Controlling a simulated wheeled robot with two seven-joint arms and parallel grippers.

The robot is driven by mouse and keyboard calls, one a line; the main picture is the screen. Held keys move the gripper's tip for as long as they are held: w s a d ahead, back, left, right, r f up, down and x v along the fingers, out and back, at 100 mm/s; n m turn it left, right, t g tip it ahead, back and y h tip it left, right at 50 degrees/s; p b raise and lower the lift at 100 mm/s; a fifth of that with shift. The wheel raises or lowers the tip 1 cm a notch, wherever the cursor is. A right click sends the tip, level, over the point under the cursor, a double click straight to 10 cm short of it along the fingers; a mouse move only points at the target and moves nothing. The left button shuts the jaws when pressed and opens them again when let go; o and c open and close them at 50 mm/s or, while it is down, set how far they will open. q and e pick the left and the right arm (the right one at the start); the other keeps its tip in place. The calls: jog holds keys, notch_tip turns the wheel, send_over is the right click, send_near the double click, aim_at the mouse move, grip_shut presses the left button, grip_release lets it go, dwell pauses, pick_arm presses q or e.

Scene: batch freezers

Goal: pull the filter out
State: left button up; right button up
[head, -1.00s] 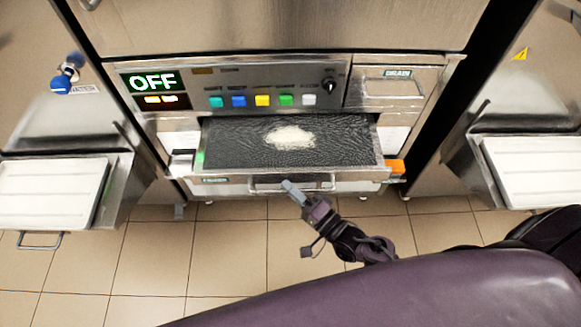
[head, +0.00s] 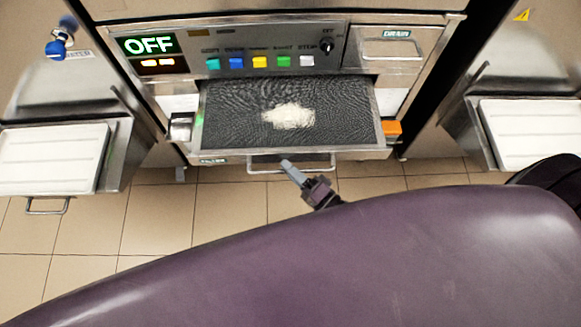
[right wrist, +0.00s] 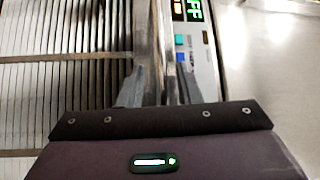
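The filter (head: 218,135) is a shallow steel drawer with a dark mesh bed and a pale clump of residue in its middle. In the head view it stands well out of the machine front, below the control panel. A thin bar handle (head: 262,171) runs along its front. My right gripper (head: 290,167) is at the middle of this handle and appears shut on it. In the right wrist view, the two grey fingers (right wrist: 160,88) stand either side of bright metal; the grasp itself is partly hidden. My left gripper is not in view.
The control panel (head: 207,45) has an OFF display (head: 148,45), coloured buttons and a knob. A small drain drawer (head: 392,48) is at its right. White trays stand on the left (head: 50,160) and right (head: 530,135). Tiled floor (head: 230,215) lies open in front.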

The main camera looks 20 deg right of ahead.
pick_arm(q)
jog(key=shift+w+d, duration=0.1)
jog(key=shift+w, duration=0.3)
pick_arm(e)
jog(key=r+v, duration=0.1)
jog(key=v, duration=0.6)
jog(key=shift+s+d+f, duration=0.2)
jog(key=shift+s+f, duration=0.15)
jog(key=shift+f, duration=0.2)
